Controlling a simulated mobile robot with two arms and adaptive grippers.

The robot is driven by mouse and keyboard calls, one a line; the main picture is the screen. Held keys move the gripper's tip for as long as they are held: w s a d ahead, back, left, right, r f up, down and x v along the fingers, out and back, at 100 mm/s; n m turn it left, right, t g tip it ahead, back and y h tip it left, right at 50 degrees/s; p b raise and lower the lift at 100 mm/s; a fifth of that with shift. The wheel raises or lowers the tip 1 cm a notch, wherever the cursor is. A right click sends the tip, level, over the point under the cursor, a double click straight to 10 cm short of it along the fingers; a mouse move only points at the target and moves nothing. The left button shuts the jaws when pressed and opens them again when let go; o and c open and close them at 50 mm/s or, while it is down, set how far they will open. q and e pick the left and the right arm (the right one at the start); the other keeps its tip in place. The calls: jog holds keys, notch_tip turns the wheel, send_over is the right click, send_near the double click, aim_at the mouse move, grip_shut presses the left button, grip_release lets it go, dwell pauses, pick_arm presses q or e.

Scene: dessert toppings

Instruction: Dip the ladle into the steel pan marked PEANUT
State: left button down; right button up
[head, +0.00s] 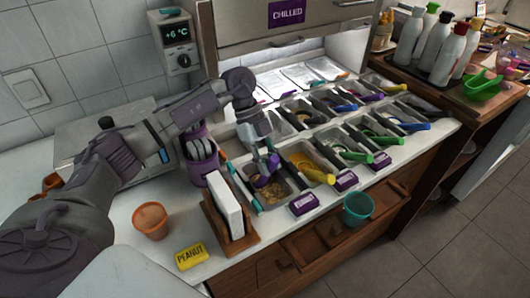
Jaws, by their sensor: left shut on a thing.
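My left gripper (265,160) reaches in from the left and points down over the front-left steel pan (289,186). It is shut on what looks like the ladle, of which a purple part (264,184) shows below the fingers, low at the pan's opening. The fingers hide much of the ladle, and I cannot tell whether it touches the tan, crumbly topping (275,197). A yellow PEANUT card (191,256) lies on the counter, left of the pans. The small purple labels before the pans are too small to read. My right gripper is not in view.
Several other pans with coloured handles, one yellow (317,174), fill the well to the right. A napkin holder (230,218) and an orange cup (151,220) stand left of the pan. A teal cup (357,209) is at the front. Bottles (441,52) stand far right.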

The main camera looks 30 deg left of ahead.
aim_at(281, 160)
pick_arm(q)
jog(key=shift+s+d+f+y+p, duration=0.15)
jog(key=shift+s+d+y+p, duration=0.1)
jog(key=shift+d+y+p, duration=0.25)
jog(key=shift+s+d+f+t+y+p, duration=0.15)
jog(key=shift+d+f+t+y+p, duration=0.3)
jog(key=shift+y, duration=0.15)
jog(key=shift+s+d+f+y, duration=0.15)
jog(key=shift+d+f+y, duration=0.2)
jog(key=shift+y, duration=0.25)
jog(key=shift+d+f+t+y+p, duration=0.3)
jog(key=shift+d+f+t+y, duration=0.1)
jog(key=shift+y, duration=0.1)
jog(key=shift+r, duration=0.1)
jog(key=shift+y, duration=0.5)
jog(key=shift+s+d+r+p, duration=0.1)
jog(key=shift+d+r+p, duration=0.1)
jog(key=shift+r+p, duration=1.35)
jog(key=shift+s+d+r+p, duration=0.15)
jog(key=shift+r+p, duration=1)
jog(key=shift+r, duration=0.65)
jog(key=shift+w+r+p, duration=0.1)
jog(key=shift+r+p, duration=1.1)
jog(key=shift+r, duration=0.65)
